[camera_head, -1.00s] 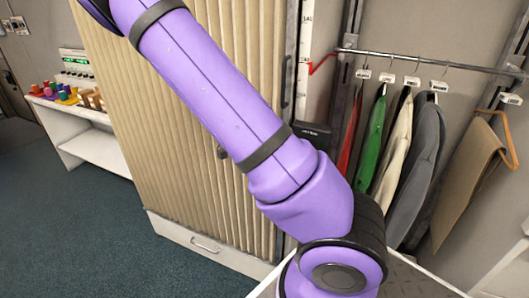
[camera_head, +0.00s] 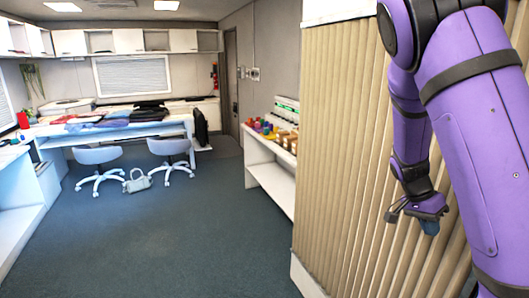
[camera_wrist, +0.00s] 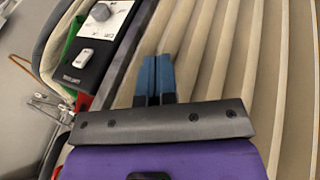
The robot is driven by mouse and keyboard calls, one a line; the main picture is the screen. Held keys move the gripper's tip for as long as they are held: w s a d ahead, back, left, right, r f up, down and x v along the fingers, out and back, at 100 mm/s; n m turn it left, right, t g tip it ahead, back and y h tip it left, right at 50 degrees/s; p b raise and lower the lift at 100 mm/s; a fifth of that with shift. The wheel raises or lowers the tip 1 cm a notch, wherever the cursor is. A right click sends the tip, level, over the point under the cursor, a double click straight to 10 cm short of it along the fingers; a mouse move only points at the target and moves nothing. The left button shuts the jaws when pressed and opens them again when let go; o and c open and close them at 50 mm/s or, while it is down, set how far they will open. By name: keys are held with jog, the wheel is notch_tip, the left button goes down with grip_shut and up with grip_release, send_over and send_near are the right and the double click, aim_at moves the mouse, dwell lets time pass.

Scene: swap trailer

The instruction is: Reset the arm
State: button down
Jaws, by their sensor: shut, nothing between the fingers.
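My purple arm fills the right side of the head view, folded with its forearm hanging down. My gripper (camera_head: 430,227) points downward in front of the beige pleated folding door (camera_head: 345,150). In the wrist view my gripper (camera_wrist: 153,82) shows its two blue fingers side by side, closed together with nothing between them. The pleated door lies behind the fingers there.
A white shelf unit (camera_head: 270,182) with colored spools stands left of the door. A long table (camera_head: 120,132) with folded clothes, two chairs (camera_head: 97,157) and a bag (camera_head: 138,181) are farther back. The blue-green floor (camera_head: 190,240) between is clear.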

jog(key=s+a+r+n+t+y, duration=0.2)
jog(key=s+a+r+n+t, duration=0.2)
jog(key=s+a+r+n, duration=0.3)
jog(key=s+a+r+n+t+y, duration=0.2)
jog(key=s+a+r+n+t, duration=0.2)
jog(key=s+r, duration=1)
jog(key=shift+s+a+r+n+y, duration=0.2)
jog(key=shift+a+r+n+y, duration=0.2)
jog(key=shift+a+n, duration=1.7)
jog(key=shift+a+m, duration=0.6)
